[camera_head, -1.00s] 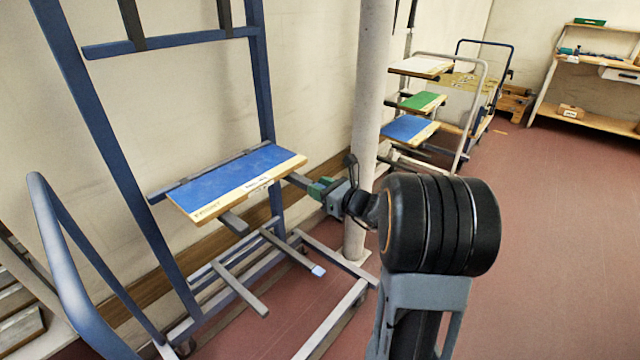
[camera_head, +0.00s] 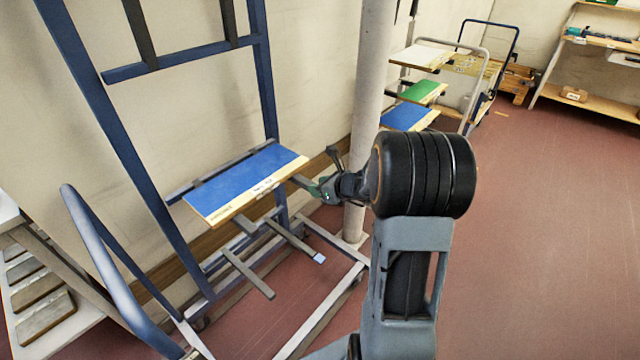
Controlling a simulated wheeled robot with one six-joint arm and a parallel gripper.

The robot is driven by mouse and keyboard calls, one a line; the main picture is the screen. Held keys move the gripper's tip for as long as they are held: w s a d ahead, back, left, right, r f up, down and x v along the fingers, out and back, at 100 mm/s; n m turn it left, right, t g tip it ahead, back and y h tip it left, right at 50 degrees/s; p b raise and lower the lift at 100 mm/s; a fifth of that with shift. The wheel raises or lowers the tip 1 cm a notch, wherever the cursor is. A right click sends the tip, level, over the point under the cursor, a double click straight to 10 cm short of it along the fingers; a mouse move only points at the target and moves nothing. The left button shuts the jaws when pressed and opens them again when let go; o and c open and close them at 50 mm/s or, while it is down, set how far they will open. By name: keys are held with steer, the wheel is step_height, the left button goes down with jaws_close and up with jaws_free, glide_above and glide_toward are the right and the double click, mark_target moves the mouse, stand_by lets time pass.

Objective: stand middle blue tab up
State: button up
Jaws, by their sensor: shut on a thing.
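A blue-framed rack (camera_head: 125,140) stands against the wall at left. A board with a blue top (camera_head: 245,180) lies flat on its middle level. A grey bar (camera_head: 301,181) sticks out from under the board's right end. My gripper (camera_head: 318,190) is shut on the outer end of this bar, just right of the board. The jaws hide the bar's tip, so I cannot see a blue tab there. Below, a lower grey bar (camera_head: 290,238) lies level and ends in a pale blue tip (camera_head: 319,258). The other lower bar (camera_head: 247,273) shows no coloured tip.
A pale post (camera_head: 371,110) stands right behind my gripper. Dark bars (camera_head: 229,20) stand upright higher on the rack. A cart with blue, green (camera_head: 422,91) and white boards is beyond the post. The red floor at right is clear.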

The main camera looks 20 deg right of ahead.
steer(key=o, duration=0.9)
steer(key=shift+o, duration=0.2)
steer(key=shift+s, duration=0.1)
steer(key=p+v, duration=0.2)
steer(key=v, duration=1.1)
steer(key=shift+s+r, duration=0.15)
steer(key=shift+s, duration=0.15)
